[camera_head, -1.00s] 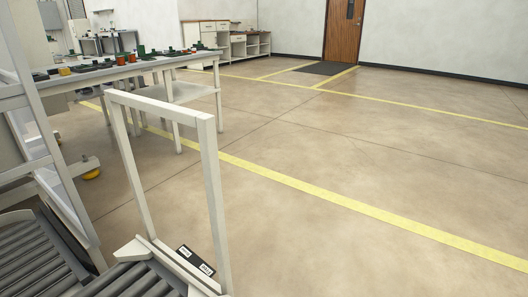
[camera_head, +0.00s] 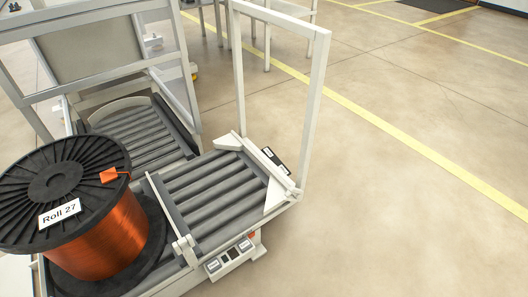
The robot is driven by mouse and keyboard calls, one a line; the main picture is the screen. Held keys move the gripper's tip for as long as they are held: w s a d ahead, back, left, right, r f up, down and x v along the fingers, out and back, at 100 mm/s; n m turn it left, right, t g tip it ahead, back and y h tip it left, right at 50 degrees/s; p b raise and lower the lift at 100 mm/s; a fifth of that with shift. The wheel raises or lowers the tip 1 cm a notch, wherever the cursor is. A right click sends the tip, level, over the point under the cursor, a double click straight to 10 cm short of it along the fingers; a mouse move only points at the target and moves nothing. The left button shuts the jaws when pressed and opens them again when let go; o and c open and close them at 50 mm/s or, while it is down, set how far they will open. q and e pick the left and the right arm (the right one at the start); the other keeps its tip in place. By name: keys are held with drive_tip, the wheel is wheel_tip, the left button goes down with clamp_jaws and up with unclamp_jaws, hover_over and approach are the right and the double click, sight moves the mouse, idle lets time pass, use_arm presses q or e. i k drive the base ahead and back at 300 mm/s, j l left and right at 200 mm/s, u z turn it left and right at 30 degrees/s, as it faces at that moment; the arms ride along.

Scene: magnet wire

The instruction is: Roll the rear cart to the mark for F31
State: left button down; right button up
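A roller-bed cart (camera_head: 215,186) with a tall white handle frame (camera_head: 318,110) stands in the middle of the camera_head view. I cannot tell whether this is the rear cart. A large black spool of copper-coloured wire (camera_head: 105,245) labelled "Roll 27" stands upright on its flange at the left, next to the cart's rollers, with an orange tag on top. A low bar separates the spool from the empty rollers. A small panel (camera_head: 229,259) is on the near side. No mark reading F31 shows. Neither gripper is in view.
A second roller section (camera_head: 137,137) lies behind, below a grey-white frame (camera_head: 182,62). Table legs (camera_head: 266,45) stand beyond. A yellow floor line (camera_head: 400,140) runs diagonally to the right. The floor right of the cart is clear.

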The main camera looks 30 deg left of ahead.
sight(219, 197)
drive_tip(key=u, duration=0.4)
drive_tip(key=k+u, duration=0.1)
drive_tip(key=u, duration=0.75)
drive_tip(key=k+j+u, duration=0.1)
drive_tip(key=u, duration=0.35)
drive_tip(key=i+l+u, duration=0.2)
drive_tip(key=l+u, duration=0.15)
drive_tip(key=l, duration=0.25)
drive_tip(key=i+l+u, duration=0.15)
drive_tip(key=l+u, duration=0.2)
drive_tip(key=l, duration=0.25)
drive_tip(key=l+u, duration=0.35)
drive_tip(key=l, duration=1.45)
drive_tip(key=i+l, duration=0.15)
drive_tip(key=l, duration=1)
